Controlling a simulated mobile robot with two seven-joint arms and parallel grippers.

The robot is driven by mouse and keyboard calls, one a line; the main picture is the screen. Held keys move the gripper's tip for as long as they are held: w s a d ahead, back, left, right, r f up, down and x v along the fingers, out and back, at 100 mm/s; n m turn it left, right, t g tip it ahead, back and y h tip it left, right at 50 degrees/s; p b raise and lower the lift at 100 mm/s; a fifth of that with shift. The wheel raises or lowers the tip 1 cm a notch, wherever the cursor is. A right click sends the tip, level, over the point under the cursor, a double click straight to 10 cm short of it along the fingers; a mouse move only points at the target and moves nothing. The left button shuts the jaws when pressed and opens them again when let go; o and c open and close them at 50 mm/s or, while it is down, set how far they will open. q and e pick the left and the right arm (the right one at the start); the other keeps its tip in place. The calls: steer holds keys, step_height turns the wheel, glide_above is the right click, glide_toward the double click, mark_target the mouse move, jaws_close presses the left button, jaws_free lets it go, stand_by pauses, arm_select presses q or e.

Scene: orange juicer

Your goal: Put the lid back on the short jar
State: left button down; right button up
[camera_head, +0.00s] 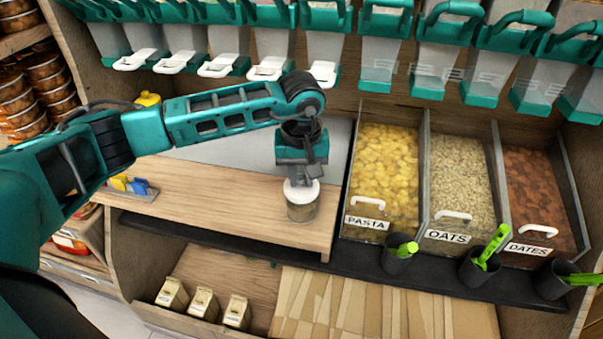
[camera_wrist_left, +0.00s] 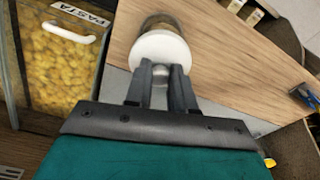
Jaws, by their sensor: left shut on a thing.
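The short glass jar (camera_head: 301,211) stands upright on the wooden counter near its right end. The round white lid (camera_head: 302,191) is at the jar's mouth, and I cannot tell whether it is fully seated or slightly above the rim. My left gripper (camera_head: 301,179) points down from above and is shut on the lid's knob. In the left wrist view the lid (camera_wrist_left: 160,50) covers most of the jar (camera_wrist_left: 158,21), with the knob between my fingers (camera_wrist_left: 161,76). My right gripper is not in view.
Bins of pasta (camera_head: 384,172), oats (camera_head: 460,180) and dates (camera_head: 540,190) stand to the right. Black cups (camera_head: 397,262) with green scoops line the front ledge. Dispensers (camera_head: 325,55) hang above.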

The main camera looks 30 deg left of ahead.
arm_select(q)
steer(key=c, duration=0.9)
jaws_free()
steer(key=shift+o, duration=0.4)
steer(key=o, duration=0.4)
steer(key=shift+r, duration=0.15)
steer(key=shift+r+p, duration=2.1)
steer(key=shift+r, duration=1.3)
jaws_close()
